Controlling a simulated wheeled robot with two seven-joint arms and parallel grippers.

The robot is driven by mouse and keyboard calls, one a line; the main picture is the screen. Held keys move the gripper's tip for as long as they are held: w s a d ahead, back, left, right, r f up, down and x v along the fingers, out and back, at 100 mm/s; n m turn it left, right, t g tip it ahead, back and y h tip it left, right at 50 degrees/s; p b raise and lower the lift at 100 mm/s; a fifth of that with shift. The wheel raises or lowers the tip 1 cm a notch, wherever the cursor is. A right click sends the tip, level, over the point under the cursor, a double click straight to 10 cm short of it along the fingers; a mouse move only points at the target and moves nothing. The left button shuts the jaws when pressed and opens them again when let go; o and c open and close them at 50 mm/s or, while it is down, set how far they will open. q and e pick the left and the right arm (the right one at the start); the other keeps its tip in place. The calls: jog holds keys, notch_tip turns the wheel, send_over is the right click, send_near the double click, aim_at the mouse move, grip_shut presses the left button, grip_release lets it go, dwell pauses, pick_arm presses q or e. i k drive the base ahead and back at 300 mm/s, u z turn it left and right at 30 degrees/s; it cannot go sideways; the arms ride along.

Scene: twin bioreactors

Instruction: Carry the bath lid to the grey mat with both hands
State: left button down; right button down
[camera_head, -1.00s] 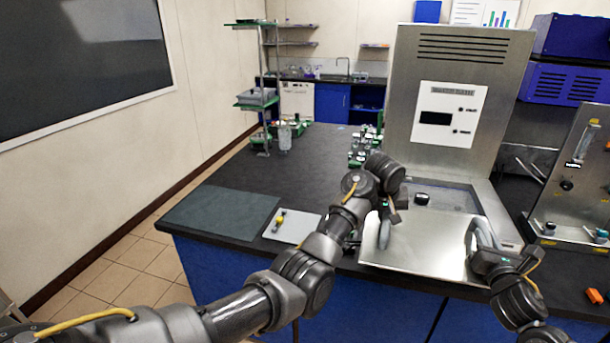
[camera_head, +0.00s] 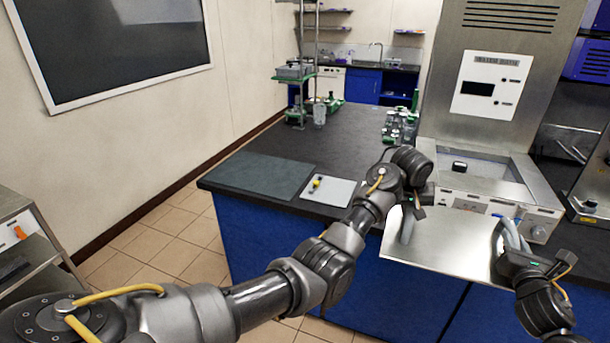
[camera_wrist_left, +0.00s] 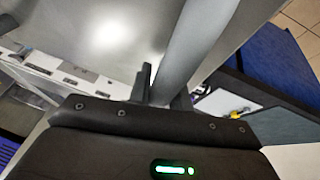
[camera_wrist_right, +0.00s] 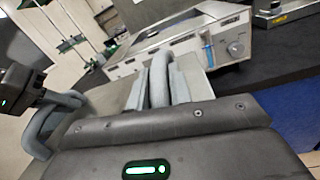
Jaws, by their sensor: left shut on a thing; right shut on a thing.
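The bath lid (camera_head: 448,247) is a flat shiny metal plate with a grey bar handle at each end. It is held in front of the bath (camera_head: 475,172), past the counter's front edge, and looks roughly level. My left gripper (camera_head: 411,208) is shut on the left handle, which also shows in the left wrist view (camera_wrist_left: 197,45). My right gripper (camera_head: 508,248) is shut on the right handle, seen close in the right wrist view (camera_wrist_right: 160,78). The dark grey mat (camera_head: 260,175) lies bare on the counter to the left. My left forearm partly covers the counter front.
A white pad (camera_head: 328,191) with a small yellow and black item lies right of the mat. Green racks of glassware (camera_head: 400,125) stand farther back. A metal shelf cart (camera_head: 35,240) is at the far left. Tiled floor is open between cart and counter.

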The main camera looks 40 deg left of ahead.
aim_at(262, 173)
jog(key=z, duration=0.05)
jog(key=k, duration=0.6)
jog(key=u, duration=0.7)
jog(key=i, duration=1.25)
jog(key=u, duration=0.75)
jog(key=i, duration=0.9)
jog(key=u, duration=0.1)
